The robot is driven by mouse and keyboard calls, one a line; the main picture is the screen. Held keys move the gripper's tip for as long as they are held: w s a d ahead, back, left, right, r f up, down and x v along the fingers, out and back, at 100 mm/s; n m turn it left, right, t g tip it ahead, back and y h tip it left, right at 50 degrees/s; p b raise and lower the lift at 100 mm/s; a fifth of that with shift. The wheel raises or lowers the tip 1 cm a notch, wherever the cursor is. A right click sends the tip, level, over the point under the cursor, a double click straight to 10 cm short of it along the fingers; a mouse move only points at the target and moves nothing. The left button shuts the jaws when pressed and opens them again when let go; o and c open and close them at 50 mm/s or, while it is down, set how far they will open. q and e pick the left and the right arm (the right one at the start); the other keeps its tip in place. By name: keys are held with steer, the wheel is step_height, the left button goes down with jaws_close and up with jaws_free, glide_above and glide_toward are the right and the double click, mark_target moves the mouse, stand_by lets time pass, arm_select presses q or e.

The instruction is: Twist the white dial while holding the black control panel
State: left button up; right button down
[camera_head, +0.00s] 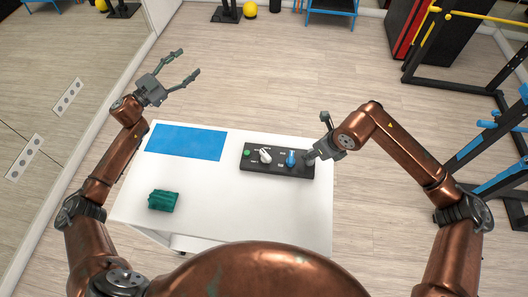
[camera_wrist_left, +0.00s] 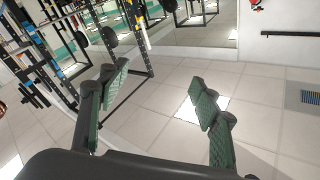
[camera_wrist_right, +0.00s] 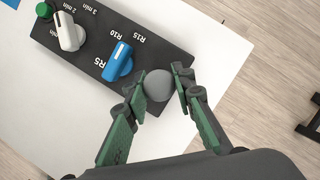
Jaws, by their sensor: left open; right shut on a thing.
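The black control panel (camera_head: 276,169) lies on the white table, with a white dial (camera_head: 265,156) left of its middle. The panel (camera_wrist_right: 95,62) and the white dial (camera_wrist_right: 69,31) also show in the right wrist view. My right gripper (camera_wrist_right: 160,92) is shut on a round grey knob (camera_wrist_right: 159,84) at the panel's right end, one finger on each side. In the head view this gripper (camera_head: 312,157) partly hides that end. My left gripper (camera_head: 190,62) is open and empty, beyond the table's far left corner. Its wrist view shows only floor and gym racks between its fingers.
The panel also carries a blue dial (camera_head: 291,158) and a green button (camera_head: 247,153). A blue mat (camera_head: 187,142) and a dark green object (camera_head: 163,201) lie on the left of the white table (camera_head: 215,190). Gym racks (camera_head: 495,150) stand to the right.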

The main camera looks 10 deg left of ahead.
arm_select(q)
steer(key=s+d+r+m+g+h, duration=0.2)
steer(key=s+d+m+g, duration=0.15)
steer(key=d, duration=0.35)
steer(key=s+d+r+m+g+h, duration=0.2)
steer(key=d+m, duration=0.3)
steer(key=d, duration=0.2)
steer(key=m+g+y, duration=0.5)
steer(key=m+g, duration=0.5)
steer(key=m, duration=0.7)
glide_above(265, 154)
steer(key=s, duration=0.3)
step_height(265, 154, down, 5)
step_height(265, 154, down, 4)
steer(key=s+m+y, duration=0.2)
steer(key=m+y, duration=0.2)
steer(key=w+f+t+y, duration=0.1)
steer(key=f, duration=0.3)
steer(key=w+f+m+t+y, duration=0.1)
steer(key=w+f, duration=0.1)
steer(key=f, duration=0.2)
steer(key=w+f+m+t+y, duration=0.1)
steer(key=f, duration=0.3)
steer(key=shift+w+a+f+y, duration=0.15)
steer(key=shift+w+f+y, duration=0.15)
steer(key=shift+y, duration=0.1)
steer(key=shift+c, duration=0.5)
